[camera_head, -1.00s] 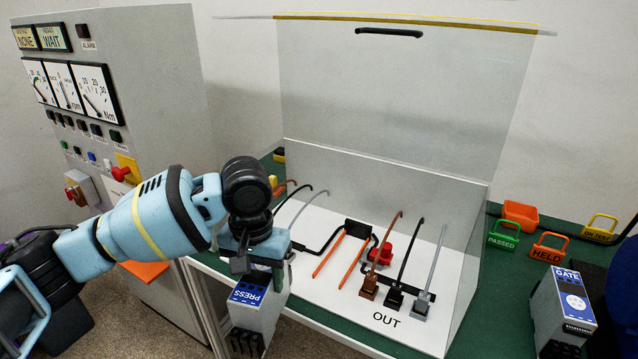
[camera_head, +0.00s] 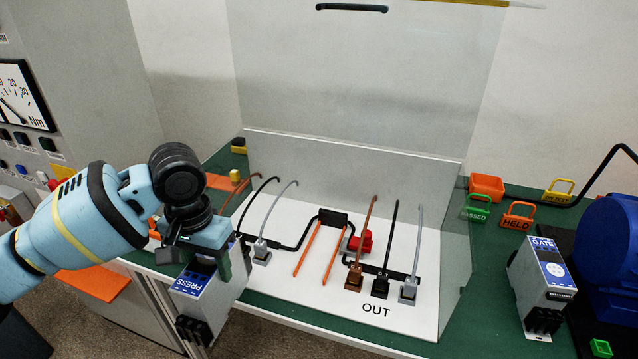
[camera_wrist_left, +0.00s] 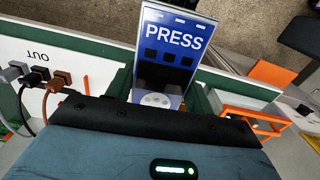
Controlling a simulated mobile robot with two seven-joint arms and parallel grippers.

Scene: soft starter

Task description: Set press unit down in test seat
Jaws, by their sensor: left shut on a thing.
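The press unit (camera_head: 214,300) is a grey box with a blue label reading PRESS. My left gripper (camera_head: 222,262) is shut on it and holds it tilted, in front of the bench's front edge at the left. The blue PRESS face (camera_wrist_left: 172,45) fills the top middle of the left wrist view. The test seat is likely the white board (camera_head: 376,326) marked OUT, with two orange rails (camera_head: 318,253) between several coloured leads. The press unit is apart from the board, to the left of the rails. My right gripper is not in view.
A raised clear cover (camera_head: 350,80) stands behind the board. A red knob (camera_head: 361,242) sits beside the rails. A GATE unit (camera_head: 541,275) and a blue motor (camera_head: 610,245) stand at right. PASSED (camera_head: 476,208) and HELD (camera_head: 517,216) tags lie behind. A meter cabinet (camera_head: 90,70) stands left.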

